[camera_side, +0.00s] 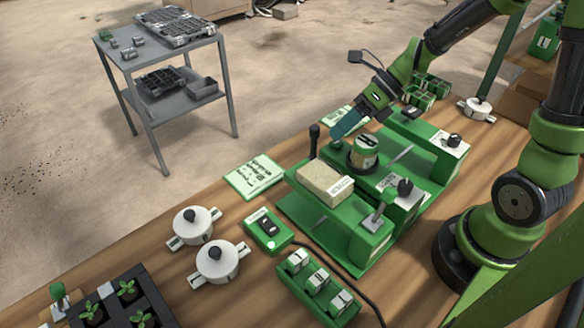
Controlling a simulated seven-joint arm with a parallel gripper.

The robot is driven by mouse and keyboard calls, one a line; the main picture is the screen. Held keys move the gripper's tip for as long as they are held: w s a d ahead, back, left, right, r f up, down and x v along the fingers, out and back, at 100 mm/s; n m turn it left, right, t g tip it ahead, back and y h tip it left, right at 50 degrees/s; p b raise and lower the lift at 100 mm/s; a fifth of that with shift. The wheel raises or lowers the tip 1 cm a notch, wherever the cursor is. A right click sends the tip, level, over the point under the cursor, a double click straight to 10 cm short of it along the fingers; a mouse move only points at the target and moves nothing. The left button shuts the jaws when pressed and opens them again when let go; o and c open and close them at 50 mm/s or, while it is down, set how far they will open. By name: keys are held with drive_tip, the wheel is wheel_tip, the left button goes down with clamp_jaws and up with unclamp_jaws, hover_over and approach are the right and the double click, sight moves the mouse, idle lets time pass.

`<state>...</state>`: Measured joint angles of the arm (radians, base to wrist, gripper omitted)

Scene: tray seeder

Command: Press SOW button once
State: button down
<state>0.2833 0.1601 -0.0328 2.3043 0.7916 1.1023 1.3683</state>
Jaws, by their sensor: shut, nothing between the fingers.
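The green tray seeder (318,232) stands on the wooden table, carrying a tan block, a round labelled jar (364,152) and several black knobs and levers. A small green control box (268,230) with dark controls and a pale round spot sits at its front left. The lettering is too small to read, so I cannot tell which control is the SOW button. My gripper (342,126) is shut and empty. It is tilted down to the left, and in the picture its tip is just left of the jar, over the seeder's back; its height is unclear.
A green instruction card (254,176) lies left of the seeder. Two lidded white pots (217,262), a seedling tray (128,296) and a green rack of small boxes (318,284) stand in front. A black cable runs beside the rack. A grey trolley (160,62) stands on the floor behind.

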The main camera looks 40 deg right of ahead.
sight(340, 141)
drive_tip(key=shift+f, duration=0.5)
idle(0.5)
drive_tip(key=shift+r, duration=0.95)
drive_tip(key=shift+r, duration=2.5)
